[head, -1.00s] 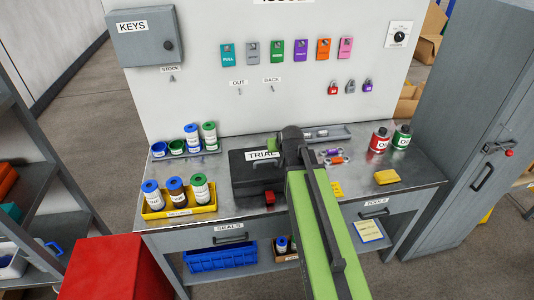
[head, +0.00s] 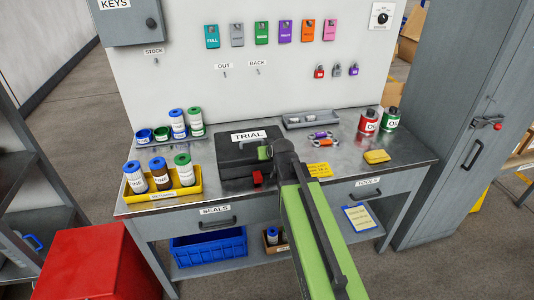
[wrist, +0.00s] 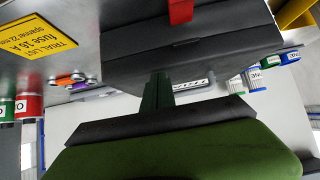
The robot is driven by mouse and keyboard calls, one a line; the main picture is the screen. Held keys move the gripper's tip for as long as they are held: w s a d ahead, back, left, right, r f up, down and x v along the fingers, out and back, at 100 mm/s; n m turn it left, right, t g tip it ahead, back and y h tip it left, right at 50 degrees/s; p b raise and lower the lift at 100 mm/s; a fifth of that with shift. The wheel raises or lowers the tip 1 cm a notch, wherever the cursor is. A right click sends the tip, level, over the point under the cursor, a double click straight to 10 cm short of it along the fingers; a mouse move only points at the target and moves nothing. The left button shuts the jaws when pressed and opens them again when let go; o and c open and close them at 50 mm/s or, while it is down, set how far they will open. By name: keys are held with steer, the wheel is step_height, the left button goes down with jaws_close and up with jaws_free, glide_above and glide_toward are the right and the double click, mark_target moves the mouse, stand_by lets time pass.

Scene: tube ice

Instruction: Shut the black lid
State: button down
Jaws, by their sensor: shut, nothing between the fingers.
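The black case (head: 236,163) marked TRIAL stands on the metal bench, with a red latch (head: 257,178) at its front. Its black lid (head: 235,146) lies down over the body and looks flat; I cannot tell whether it is fully seated. In the wrist view the case's dark side (wrist: 210,30) and the red latch (wrist: 180,10) fill the top, with a seam between lid and body. My gripper (head: 265,152) is shut and empty, over the right part of the lid. Its fingers (wrist: 158,90) show close to the lid; contact is unclear. My arm hides the case's right end.
A yellow tray of bottles (head: 150,196) stands to the left of the case. A grey tray (head: 318,120), colored clips (head: 325,138), a yellow note (head: 320,170) and red and green cans (head: 369,121) are to the right. The bench front is mostly clear.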

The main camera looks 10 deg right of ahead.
steer(key=shift+s+a+f+b, duration=0.1)
steer(key=shift+s+f+b, duration=0.25)
steer(key=shift+f+b, duration=0.2)
steer(key=shift+s+f+b, duration=0.35)
steer(key=shift+f+b, duration=0.1)
steer(key=shift+f, duration=0.2)
steer(key=shift+w+a, duration=0.1)
steer(key=shift+a, duration=0.05)
